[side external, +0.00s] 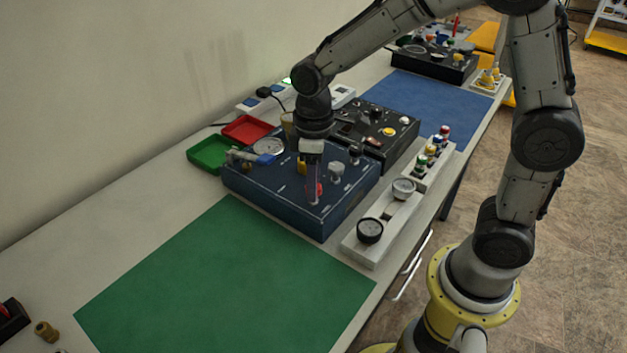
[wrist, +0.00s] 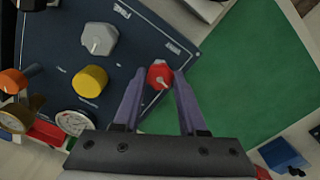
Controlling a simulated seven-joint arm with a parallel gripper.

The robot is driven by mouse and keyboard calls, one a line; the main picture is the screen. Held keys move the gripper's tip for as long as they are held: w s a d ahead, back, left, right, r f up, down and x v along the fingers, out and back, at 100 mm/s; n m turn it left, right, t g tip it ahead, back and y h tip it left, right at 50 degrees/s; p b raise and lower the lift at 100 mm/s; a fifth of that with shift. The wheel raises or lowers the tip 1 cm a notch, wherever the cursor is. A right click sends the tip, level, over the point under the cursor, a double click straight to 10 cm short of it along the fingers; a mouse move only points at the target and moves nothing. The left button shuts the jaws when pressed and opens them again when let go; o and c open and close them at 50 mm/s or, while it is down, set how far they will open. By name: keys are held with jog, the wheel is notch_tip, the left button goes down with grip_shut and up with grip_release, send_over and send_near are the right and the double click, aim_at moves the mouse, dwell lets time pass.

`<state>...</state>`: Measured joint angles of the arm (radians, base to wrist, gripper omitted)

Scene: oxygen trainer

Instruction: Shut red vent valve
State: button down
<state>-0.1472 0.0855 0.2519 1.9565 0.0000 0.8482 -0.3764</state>
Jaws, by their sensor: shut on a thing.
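The red vent valve (wrist: 159,75) is a red knob with a white pointer on the dark blue panel box (wrist: 60,45). In the wrist view it sits between the fingertips of my gripper (wrist: 157,80), with a finger against each side. In the side external view my gripper (side external: 314,198) points down at the near part of the panel (side external: 265,192), and the red knob (side external: 320,189) shows partly behind the fingers. The gripper is shut on the knob. The panel's printed labels are too small to read there.
A yellow knob (wrist: 90,80) and a grey knob (wrist: 99,38) stand beside the red one. A round gauge (wrist: 75,121) is on the panel. Red (side external: 248,131) and green (side external: 208,155) trays lie behind the box. The green mat (side external: 225,285) in front is clear.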

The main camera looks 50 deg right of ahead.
jog(key=m, duration=0.7)
jog(key=shift+r, duration=0.1)
jog(key=m, duration=0.4)
jog(key=shift+m, duration=1.9)
jog(key=shift+c, duration=2.3)
grip_release()
